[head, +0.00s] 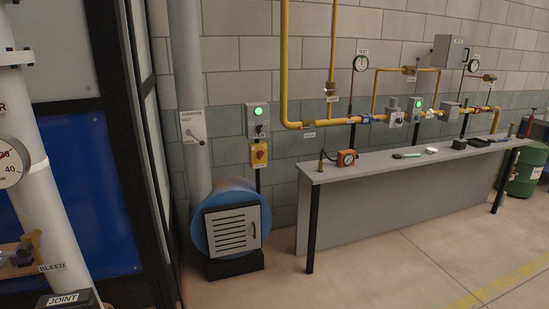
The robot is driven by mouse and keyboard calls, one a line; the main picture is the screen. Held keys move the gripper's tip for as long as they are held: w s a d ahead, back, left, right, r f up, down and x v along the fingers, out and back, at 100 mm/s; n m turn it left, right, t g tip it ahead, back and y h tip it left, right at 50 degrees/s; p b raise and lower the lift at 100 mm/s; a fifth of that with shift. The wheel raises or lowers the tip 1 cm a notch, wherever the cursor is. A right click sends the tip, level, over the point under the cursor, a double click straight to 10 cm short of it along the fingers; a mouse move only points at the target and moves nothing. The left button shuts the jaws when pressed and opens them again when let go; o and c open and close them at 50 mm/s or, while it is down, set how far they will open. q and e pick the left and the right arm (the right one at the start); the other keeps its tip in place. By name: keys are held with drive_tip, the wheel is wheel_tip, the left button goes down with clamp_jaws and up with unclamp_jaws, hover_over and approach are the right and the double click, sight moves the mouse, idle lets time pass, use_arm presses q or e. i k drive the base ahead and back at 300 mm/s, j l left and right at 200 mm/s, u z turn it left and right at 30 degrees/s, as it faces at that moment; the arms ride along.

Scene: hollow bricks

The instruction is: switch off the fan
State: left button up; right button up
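The fan is most likely the blue round housing (266,212) with a white louvred grille (231,229), standing on a black base at the foot of a grey duct. Above it on the wall is a grey control box (257,119) with a lit green lamp and a small dark switch under the lamp. Below that is a yellow box (259,154) with a red knob. A second grey box with a lit green lamp (417,104) hangs further right above the bench. Which way the switches point is too small to tell. Neither of my grippers is in view.
A damper plate (193,127) with a lever is on the duct. A grey bench (400,195) with gauges and small items stands right of the fan, under yellow pipes (284,60). A white pipe (45,200) and dark frame stand at left. The front right floor is clear.

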sight(259, 128)
drive_tip(key=i+l+u, duration=0.15)
drive_tip(key=i, duration=1)
drive_tip(key=i+j, duration=0.15)
drive_tip(key=i, duration=0.5)
drive_tip(key=i+j+z, duration=0.1)
drive_tip(key=i, duration=0.55)
drive_tip(key=i+j, duration=0.2)
drive_tip(key=i, duration=0.4)
